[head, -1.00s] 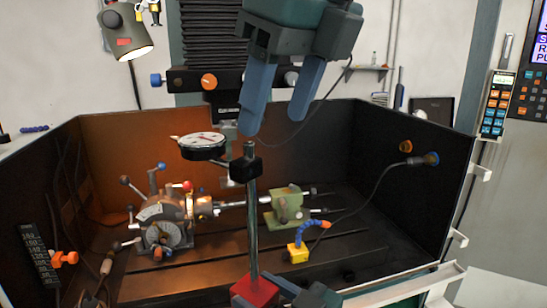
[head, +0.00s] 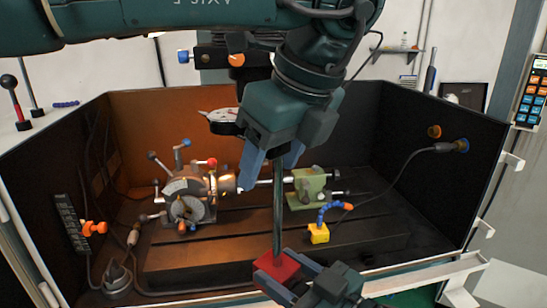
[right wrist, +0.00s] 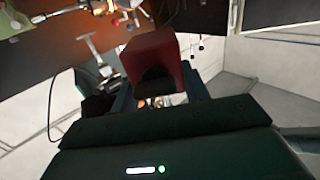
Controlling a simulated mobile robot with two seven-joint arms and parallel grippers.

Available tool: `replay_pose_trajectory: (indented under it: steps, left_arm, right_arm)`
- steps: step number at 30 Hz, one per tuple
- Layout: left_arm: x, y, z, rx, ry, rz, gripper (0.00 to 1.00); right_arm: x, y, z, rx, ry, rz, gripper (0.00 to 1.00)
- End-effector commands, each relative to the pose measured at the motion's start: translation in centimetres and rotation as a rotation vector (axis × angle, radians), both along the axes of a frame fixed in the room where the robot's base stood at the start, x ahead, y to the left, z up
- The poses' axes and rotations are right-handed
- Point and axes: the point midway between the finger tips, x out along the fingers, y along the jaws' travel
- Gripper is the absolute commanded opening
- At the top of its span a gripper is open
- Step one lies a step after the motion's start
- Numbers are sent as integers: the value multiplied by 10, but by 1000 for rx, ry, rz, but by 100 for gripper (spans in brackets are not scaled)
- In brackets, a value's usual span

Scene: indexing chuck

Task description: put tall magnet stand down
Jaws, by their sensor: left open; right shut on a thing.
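The tall magnet stand has a red base (head: 276,268), an upright steel post (head: 278,210) and a dial gauge (head: 222,120) at its top. My right gripper (head: 290,280) is shut on the red base at the front of the enclosure; the base also shows between the fingers in the right wrist view (right wrist: 158,62). My left gripper (head: 270,170) is open, pointing down around or in front of the upper post. It hides the clamp and part of the gauge. I cannot tell whether the left fingers touch the post.
The indexing chuck (head: 187,195) stands on the slotted machine table (head: 200,262) at left. A green tailstock (head: 308,187) and a yellow block with a blue hose (head: 319,233) are at right. Dark enclosure walls (head: 410,150) surround them. The front right of the table is clear.

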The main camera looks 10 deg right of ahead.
Motion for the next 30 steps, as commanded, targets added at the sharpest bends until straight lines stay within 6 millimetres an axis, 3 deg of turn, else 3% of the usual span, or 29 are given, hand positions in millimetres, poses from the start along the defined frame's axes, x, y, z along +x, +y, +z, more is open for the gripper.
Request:
replay_pose_trajectory:
  steps: [7,27,30]
  left_arm:
    - [0,0,0,0,0,0,57]
    - [0,-1,0,-4,-2,-3,2]
    - [0,-2,1,-5,-1,-4,0]
  right_arm:
    - [0,0,5,6,-12,2,0]
    - [-1,1,5,3,-16,5,0]
    - [-2,1,5,2,-17,5,0]
